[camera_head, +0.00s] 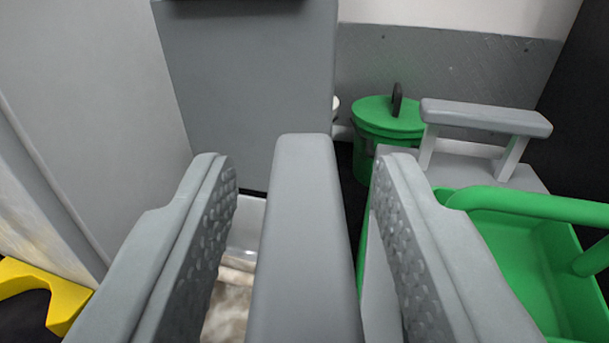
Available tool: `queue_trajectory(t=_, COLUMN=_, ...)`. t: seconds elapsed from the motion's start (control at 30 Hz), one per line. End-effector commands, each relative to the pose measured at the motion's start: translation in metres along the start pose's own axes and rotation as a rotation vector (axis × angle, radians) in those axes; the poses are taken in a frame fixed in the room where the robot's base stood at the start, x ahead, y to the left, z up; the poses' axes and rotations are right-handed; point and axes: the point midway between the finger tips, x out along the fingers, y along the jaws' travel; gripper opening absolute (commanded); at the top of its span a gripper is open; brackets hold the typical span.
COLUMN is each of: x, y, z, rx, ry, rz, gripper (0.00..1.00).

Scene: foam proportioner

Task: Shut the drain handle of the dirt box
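My gripper (303,182) is open, with one textured grey finger on each side of a smooth grey bar (305,225). The bar looks like a handle, probably the drain handle, and runs from the bottom of the view up between the fingers. Gaps show between the bar and both fingers near the tips; lower down I cannot tell if they touch. A pale box with a brownish, dirty-looking bottom (230,300) shows between the left finger and the bar. It may be the dirt box; most of it is hidden.
A green lidded bucket (385,125) stands at the back, right of centre. A grey raised handle (485,117) and a green open container (520,260) are at the right. Grey panels (245,90) stand behind and left. A yellow part (65,290) is at lower left.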

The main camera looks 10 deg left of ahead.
Motion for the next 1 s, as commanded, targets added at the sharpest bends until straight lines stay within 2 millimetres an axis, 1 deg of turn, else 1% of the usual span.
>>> queue_trajectory(t=0.2, x=0.0000, y=0.0001, z=-0.0001, rx=0.000, ry=0.000, rz=0.000, gripper=0.40)
queue_trajectory(t=0.27, x=0.0000, y=0.0001, z=-0.0001, rx=0.000, ry=0.000, rz=0.000, gripper=0.30)
queue_trajectory(t=0.4, x=0.0001, y=0.0001, z=-0.0001, rx=0.000, ry=0.000, rz=0.000, gripper=0.03)
queue_trajectory(t=0.43, x=0.0001, y=0.0001, z=-0.0001, rx=0.000, ry=0.000, rz=0.000, gripper=0.00)
queue_trajectory(t=0.67, x=0.0006, y=-0.0007, z=-0.0002, rx=0.000, ry=0.000, rz=0.026, gripper=0.00)
queue_trajectory(t=1.0, x=0.0016, y=-0.0013, z=-0.0005, rx=0.001, ry=0.002, rz=0.204, gripper=0.00)
